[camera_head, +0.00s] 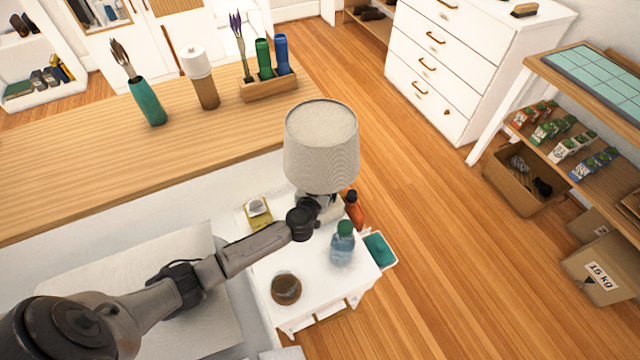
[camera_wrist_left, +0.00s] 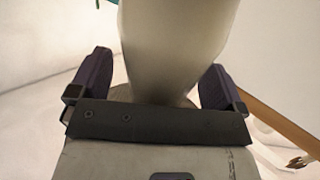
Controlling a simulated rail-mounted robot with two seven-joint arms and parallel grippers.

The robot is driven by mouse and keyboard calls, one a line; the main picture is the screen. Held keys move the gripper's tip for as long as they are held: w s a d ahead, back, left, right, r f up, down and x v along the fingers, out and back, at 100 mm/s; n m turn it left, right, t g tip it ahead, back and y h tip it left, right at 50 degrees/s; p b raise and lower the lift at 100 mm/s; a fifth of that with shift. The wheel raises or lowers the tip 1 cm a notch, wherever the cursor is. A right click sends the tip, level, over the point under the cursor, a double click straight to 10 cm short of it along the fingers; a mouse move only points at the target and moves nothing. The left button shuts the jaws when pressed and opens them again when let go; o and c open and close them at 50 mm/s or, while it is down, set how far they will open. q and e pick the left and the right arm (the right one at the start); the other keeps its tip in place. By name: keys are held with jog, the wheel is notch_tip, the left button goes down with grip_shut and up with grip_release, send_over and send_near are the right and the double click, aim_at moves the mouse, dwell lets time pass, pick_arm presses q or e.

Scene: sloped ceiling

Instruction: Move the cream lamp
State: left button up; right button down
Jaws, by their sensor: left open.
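The cream lamp (camera_head: 321,145) has a ribbed drum shade and stands on a white bedside table (camera_head: 268,312), near its back edge. My left gripper (camera_head: 326,207) reaches in from the left, just below the shade at the lamp's base. In the left wrist view the smooth pale lamp body (camera_wrist_left: 178,40) rises between the two dark fingers of my left gripper (camera_wrist_left: 158,88). The fingers are apart, one on each side of the body, with some space visible beside them. Most of the base is hidden behind my gripper in the head view. My right gripper is not in view.
On the table are a blue-green bottle (camera_head: 342,245), an orange bottle (camera_head: 355,209), a round brown jar (camera_head: 286,288) and a small yellow box (camera_head: 258,211). A wooden ledge (camera_head: 60,165) with vases lies behind. A teal-lined tray (camera_head: 379,249) juts out at the right.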

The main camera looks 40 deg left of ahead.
pick_arm(q)
jog(key=shift+c, duration=0.2)
grip_shut()
dwell(0.6)
